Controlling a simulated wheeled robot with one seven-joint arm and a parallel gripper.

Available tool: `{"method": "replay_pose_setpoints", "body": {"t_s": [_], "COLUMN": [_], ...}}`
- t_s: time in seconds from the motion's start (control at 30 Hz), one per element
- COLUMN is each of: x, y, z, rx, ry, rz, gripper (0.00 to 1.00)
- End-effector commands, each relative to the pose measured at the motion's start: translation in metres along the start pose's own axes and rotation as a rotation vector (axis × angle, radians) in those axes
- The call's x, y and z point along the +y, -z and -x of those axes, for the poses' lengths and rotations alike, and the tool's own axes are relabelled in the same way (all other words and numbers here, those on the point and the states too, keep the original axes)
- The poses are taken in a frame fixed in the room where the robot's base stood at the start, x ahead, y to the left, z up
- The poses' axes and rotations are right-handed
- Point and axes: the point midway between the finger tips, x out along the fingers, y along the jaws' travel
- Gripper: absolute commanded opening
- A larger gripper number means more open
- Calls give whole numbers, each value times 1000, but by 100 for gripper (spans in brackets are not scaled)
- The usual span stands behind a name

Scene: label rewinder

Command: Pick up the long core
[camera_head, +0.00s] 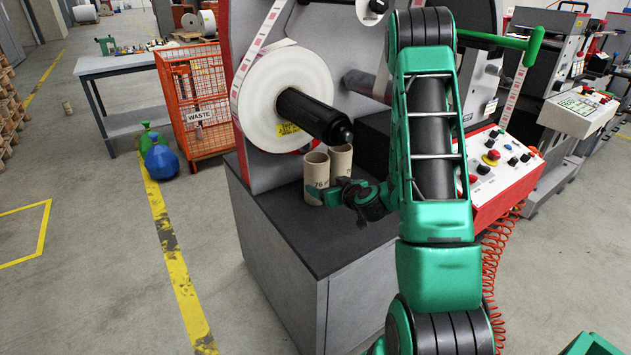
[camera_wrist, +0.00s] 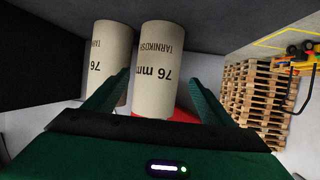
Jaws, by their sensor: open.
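Two tan cardboard cores stand upright close together on the dark cabinet top (camera_head: 290,232) in the head view. The left core (camera_head: 316,180) is marked 76; the right core (camera_head: 341,160) stands slightly behind it and is partly hidden. I cannot tell surely which is longer. My gripper (camera_head: 338,190) is open beside them, low over the top. The wrist view looks inverted. There, one core (camera_wrist: 160,65) lies between the fingers of my gripper (camera_wrist: 158,85), and the other core (camera_wrist: 106,62) is just outside the left finger. Contact is unclear.
A black spindle (camera_head: 312,115) with a white label roll (camera_head: 285,95) juts out above the cores. A red control panel (camera_head: 500,165) is to the right. An orange waste cage (camera_head: 193,95) stands left behind. The front of the cabinet top is clear.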

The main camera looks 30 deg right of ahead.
Motion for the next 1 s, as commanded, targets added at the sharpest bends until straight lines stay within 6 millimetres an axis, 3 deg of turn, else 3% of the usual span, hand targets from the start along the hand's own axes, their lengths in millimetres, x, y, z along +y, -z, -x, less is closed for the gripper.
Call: {"method": "replay_pose_setpoints", "body": {"t_s": [0.2,0.47,0.73,1.0], "x": [-1,0,2,4], "y": [0,-1,-6,-6], "z": [-31,-48,-84,-94], "rx": [1,1,2,1], "ry": [3,1,3,0], "rz": [5,3,3,1], "gripper": [76,76,76,76]}}
